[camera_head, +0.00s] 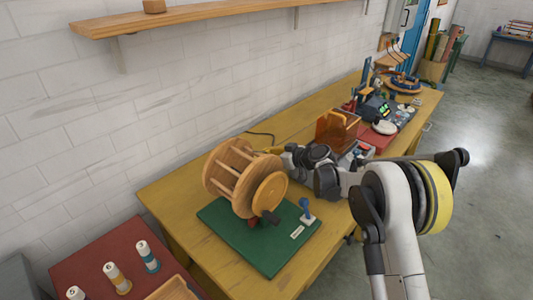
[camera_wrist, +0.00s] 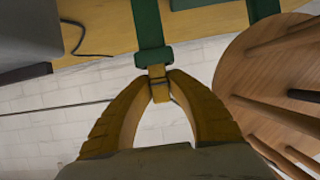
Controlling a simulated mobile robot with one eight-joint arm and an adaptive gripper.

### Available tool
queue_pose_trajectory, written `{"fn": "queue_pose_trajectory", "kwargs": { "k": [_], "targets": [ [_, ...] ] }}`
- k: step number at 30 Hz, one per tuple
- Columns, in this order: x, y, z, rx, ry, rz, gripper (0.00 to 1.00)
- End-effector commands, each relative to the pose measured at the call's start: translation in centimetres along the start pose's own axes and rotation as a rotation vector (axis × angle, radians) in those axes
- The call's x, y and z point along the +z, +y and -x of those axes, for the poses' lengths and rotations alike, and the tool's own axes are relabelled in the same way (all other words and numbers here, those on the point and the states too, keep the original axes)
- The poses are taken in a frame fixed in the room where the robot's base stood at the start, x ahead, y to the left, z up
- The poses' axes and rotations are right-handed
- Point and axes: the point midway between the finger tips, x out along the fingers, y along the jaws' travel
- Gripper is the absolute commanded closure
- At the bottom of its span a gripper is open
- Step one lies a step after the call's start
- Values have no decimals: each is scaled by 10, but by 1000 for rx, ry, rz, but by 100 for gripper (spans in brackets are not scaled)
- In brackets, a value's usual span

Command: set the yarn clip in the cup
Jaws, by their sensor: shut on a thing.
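My gripper (camera_wrist: 158,84) is in the wrist view, its two yellow-brown fingers closing toward each other at the tips. A small piece with a tan end and a green block (camera_wrist: 152,57), which looks like the yarn clip, is between the fingertips. A green strip runs up from it; I cannot tell whether it is part of the clip. In the head view my fingertips are hidden behind the wooden reel and my own arm. A small round wooden vessel (camera_head: 154,6) on the wall shelf may be the cup; its inside does not show.
The wooden reel (camera_head: 232,178) stands on a green mat (camera_head: 255,247) beside my wrist, and also fills the right of the wrist view (camera_wrist: 250,50). A blue-handled piece (camera_head: 306,209) is on the mat. An orange-brown box (camera_head: 338,130) stands beyond my arm. Several spools are at lower left.

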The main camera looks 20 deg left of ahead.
Motion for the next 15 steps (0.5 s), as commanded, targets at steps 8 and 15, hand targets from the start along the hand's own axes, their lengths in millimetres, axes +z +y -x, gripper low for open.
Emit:
{"fn": "queue_pose_trajectory", "kwargs": {
  "k": [8,15],
  "targets": [
    [1,0,0,0,0,0,99],
    [1,0,0,0,0,0,58]
  ]
}}
